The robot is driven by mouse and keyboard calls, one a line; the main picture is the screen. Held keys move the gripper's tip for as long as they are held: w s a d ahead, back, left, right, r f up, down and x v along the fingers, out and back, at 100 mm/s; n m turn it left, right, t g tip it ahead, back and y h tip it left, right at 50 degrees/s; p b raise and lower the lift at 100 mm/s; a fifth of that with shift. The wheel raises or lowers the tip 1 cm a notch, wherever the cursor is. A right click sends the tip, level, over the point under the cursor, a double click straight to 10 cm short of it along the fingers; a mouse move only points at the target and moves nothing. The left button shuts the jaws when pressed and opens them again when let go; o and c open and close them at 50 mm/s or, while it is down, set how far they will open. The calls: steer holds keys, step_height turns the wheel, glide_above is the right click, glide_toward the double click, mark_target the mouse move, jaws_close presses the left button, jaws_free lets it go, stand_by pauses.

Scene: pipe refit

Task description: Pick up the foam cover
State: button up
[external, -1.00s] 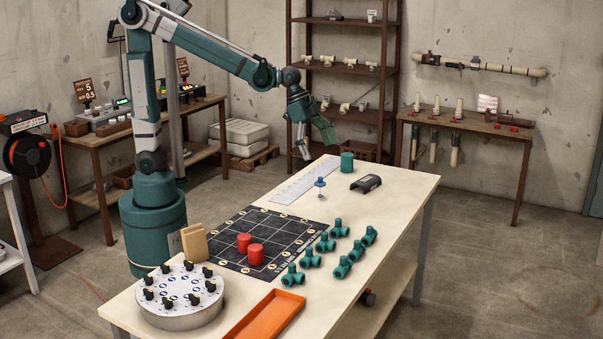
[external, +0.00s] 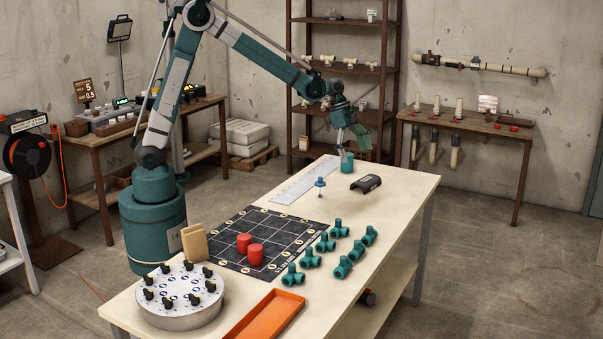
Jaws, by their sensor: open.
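A black half-round shell, which looks like the foam cover (external: 367,184), lies on the far right part of the pale workbench (external: 408,198). My gripper (external: 351,150) is open at the far end of the bench, with its fingers pointing down. It is above or beside a teal cylinder (external: 347,166), up and left of the black shell in the picture. The fingers are apart from the shell. Whether they touch the cylinder is too small to tell.
A blue-topped tool (external: 320,187) stands left of the shell by a white ruled strip (external: 297,187). Several teal pipe fittings (external: 325,243), a black grid mat (external: 285,228) with two red cylinders, an orange tray (external: 265,318) and a round dial plate (external: 180,308) fill the nearer bench.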

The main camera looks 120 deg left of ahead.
steer(key=p, duration=0.1)
glide_toward(366, 179)
steer(key=shift+w+a+f+m, duration=0.15)
steer(key=shift+w+f, duration=0.15)
steer(key=shift+f, duration=0.25)
steer(key=shift+w+f+m, duration=0.15)
steer(key=shift+w+f, duration=0.1)
steer(key=shift+f, duration=0.3)
steer(key=shift+x, duration=1.3)
steer(key=shift+w, duration=0.1)
steer(key=shift+b+x, duration=0.55)
steer(key=shift+x, duration=2)
steer(key=shift+c, duration=0.2)
steer(key=c, duration=0.6)
